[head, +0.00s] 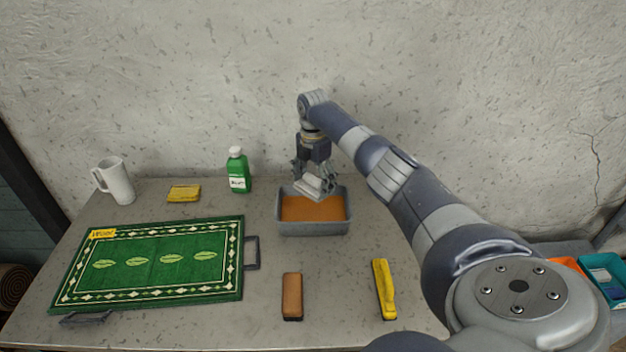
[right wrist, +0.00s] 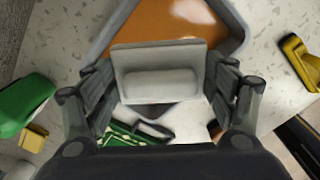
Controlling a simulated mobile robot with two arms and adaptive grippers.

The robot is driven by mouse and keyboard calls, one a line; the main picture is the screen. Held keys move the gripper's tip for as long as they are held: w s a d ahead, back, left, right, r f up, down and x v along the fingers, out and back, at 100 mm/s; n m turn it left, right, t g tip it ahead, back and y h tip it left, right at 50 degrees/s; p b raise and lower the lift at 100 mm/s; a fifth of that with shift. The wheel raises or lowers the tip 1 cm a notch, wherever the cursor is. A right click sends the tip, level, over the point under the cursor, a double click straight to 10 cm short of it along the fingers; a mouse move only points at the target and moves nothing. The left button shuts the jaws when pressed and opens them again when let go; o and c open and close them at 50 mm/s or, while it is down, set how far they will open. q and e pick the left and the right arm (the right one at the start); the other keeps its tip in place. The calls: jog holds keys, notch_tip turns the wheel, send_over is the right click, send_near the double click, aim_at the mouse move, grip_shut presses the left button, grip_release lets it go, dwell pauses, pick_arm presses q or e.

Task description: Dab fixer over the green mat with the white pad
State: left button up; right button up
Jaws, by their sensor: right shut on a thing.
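The green mat (head: 160,273) lies flat on the left of the table, with a patterned border, several pale leaf shapes and a yellow label (head: 103,233) at its far left corner. The white pad (head: 310,187) is held in my right gripper (head: 315,180), over the far part of a grey tub (head: 313,229) of orange-brown liquid (head: 312,209). The right wrist view shows the pad (right wrist: 160,72), a light plate with a raised grip, between both fingers. I cannot tell whether its underside touches the liquid. My left gripper is out of view.
A green bottle (head: 238,175), a yellow sponge-like block (head: 184,194) and a white mug (head: 117,181) stand along the back. A brown block (head: 292,297) and a yellow-handled tool (head: 384,289) lie in front. Dark handles (head: 251,253) jut out beside the mat.

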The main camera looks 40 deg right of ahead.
notch_tip(320, 180, down, 10)
jog(key=b, duration=0.9)
jog(key=shift+r, duration=0.2)
jog(key=shift+r, duration=0.2)
notch_tip(320, 180, up, 10)
jog(key=p, duration=0.9)
jog(key=shift+f+p, duration=0.2)
jog(key=shift+p, duration=0.1)
jog(key=shift+f, duration=0.1)
dwell(0.6)
